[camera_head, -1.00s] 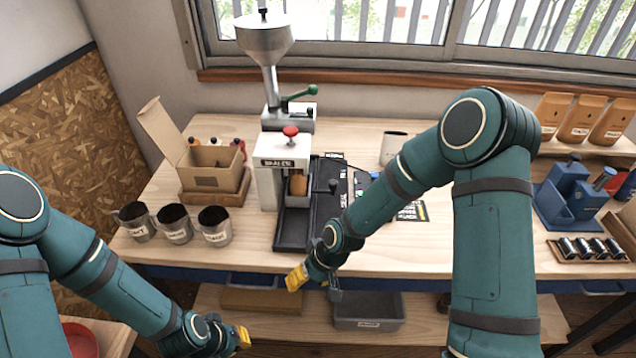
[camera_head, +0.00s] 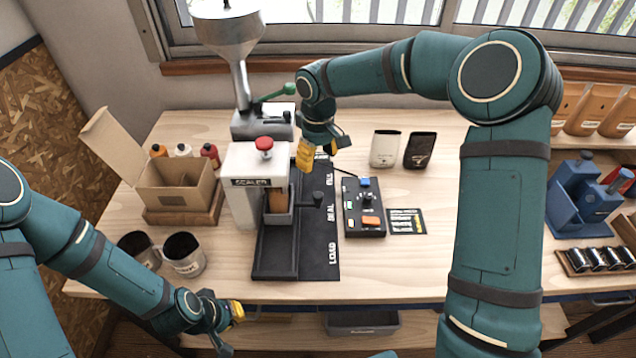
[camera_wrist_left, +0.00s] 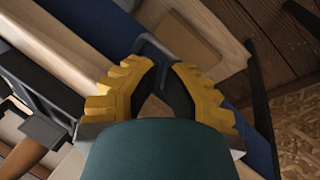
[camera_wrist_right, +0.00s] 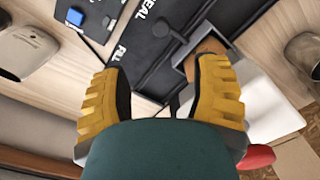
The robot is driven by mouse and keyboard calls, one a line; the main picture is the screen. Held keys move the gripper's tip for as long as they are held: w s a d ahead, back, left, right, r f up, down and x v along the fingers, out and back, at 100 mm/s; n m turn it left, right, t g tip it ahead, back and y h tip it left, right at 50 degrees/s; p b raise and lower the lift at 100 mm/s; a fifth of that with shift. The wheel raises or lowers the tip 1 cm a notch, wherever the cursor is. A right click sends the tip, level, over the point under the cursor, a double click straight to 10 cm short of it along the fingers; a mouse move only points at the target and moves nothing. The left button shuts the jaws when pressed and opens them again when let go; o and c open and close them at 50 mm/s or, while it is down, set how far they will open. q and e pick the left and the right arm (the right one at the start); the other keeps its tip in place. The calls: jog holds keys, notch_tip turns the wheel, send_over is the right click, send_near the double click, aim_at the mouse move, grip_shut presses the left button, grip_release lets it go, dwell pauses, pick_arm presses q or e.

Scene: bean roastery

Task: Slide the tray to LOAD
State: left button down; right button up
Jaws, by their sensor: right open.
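The small grey tray (camera_head: 279,216) stands on the black track, beside the printed SEAL label, under the head of the white sealer (camera_head: 252,175). It holds a brown pouch (camera_head: 278,199). Its dark side handle (camera_head: 316,199) sticks out to the right. The LOAD label (camera_head: 333,253) is at the track's near end and FILL at its far end. My right gripper (camera_head: 318,152) is open and empty above the far end; the right wrist view shows the tray (camera_wrist_right: 188,62) beyond its fingers.
A control box (camera_head: 364,207) with coloured buttons stands right of the track. A steel hopper (camera_head: 231,40) with a green lever is behind the sealer. Metal cups (camera_head: 184,254) and an open carton (camera_head: 175,185) are to the left. Two pouches (camera_head: 385,149) stand at the back.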

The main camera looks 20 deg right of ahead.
aim_at(318, 194)
jog(key=f, duration=0.6)
jog(key=f+b, duration=0.1)
jog(key=f, duration=0.6)
jog(key=shift+s+f, duration=0.2)
jog(key=shift+f, duration=0.1)
grip_shut()
